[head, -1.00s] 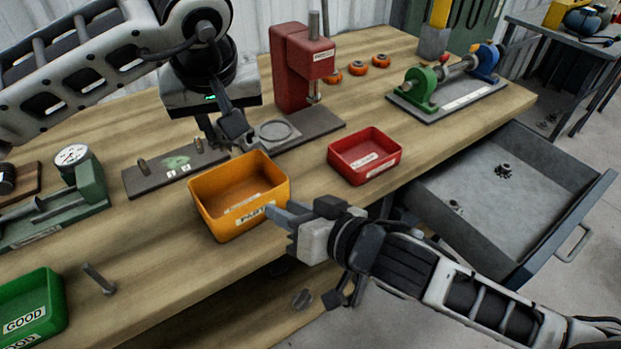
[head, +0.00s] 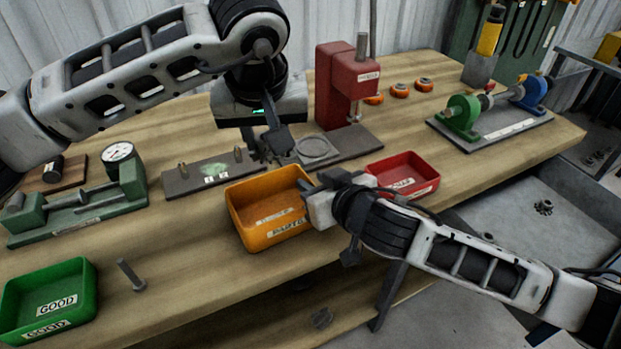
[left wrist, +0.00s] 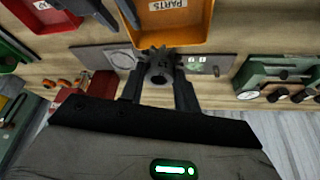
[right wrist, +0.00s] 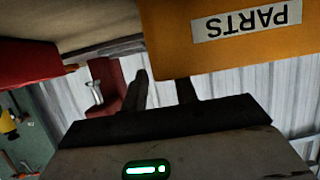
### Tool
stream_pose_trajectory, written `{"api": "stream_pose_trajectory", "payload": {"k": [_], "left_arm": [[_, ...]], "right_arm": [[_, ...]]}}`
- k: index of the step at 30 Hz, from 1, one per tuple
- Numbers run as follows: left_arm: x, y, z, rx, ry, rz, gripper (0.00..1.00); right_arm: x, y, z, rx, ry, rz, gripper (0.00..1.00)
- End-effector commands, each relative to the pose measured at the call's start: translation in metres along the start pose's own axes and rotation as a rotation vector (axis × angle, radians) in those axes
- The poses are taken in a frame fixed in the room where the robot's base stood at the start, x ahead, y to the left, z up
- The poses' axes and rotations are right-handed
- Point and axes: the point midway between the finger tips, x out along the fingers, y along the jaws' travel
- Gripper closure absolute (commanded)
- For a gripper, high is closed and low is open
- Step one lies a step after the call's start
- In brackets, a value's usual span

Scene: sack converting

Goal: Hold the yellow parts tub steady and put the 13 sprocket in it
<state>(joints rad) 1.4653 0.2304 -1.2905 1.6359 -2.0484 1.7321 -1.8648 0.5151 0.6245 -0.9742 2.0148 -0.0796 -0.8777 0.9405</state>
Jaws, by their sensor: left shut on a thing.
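The yellow-orange parts tub (head: 268,232) stands upright near the bench's front edge, its floor bare. Its PARTS label shows in the right wrist view (right wrist: 245,22). My left gripper (head: 264,148) is behind the tub's back rim, shut on a dark toothed sprocket; the sprocket (left wrist: 160,70) shows between the fingers in the left wrist view. I cannot read a number on it. My right gripper (head: 318,188) is at the tub's right rim. In the right wrist view its fingers (right wrist: 162,92) are apart with a gap between; whether they touch the wall is unclear.
A red tub (head: 408,190) stands close right of my right gripper. A red press (head: 340,90) and a plate with pins (head: 208,176) are behind. A green GOOD tub (head: 50,300) and a bolt (head: 131,274) are front left.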

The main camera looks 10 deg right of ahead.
Motion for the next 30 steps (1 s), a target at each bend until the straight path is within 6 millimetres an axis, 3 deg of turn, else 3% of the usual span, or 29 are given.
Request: {"api": "stream_pose_trajectory", "payload": {"k": [6, 17, 20, 30], "left_arm": [[-0.001, 0.000, -0.001, 0.000, 0.002, 0.001, 0.96], [-0.001, 0.000, -0.001, 0.000, 0.002, 0.001, 0.96], [-0.001, 0.000, -0.001, 0.000, 0.002, 0.001, 0.96], [0.000, 0.001, 0.000, -0.071, 0.002, -0.030, 0.96]], "right_arm": [[0.022, 0.000, 0.000, 0.001, 0.001, -0.001, 0.71], [0.026, 0.000, 0.000, 0.001, 0.001, -0.001, 0.71], [0.026, 0.000, 0.000, 0.001, 0.001, -0.001, 0.99], [0.026, 0.000, 0.000, 0.001, 0.000, -0.001, 1.00]]}}
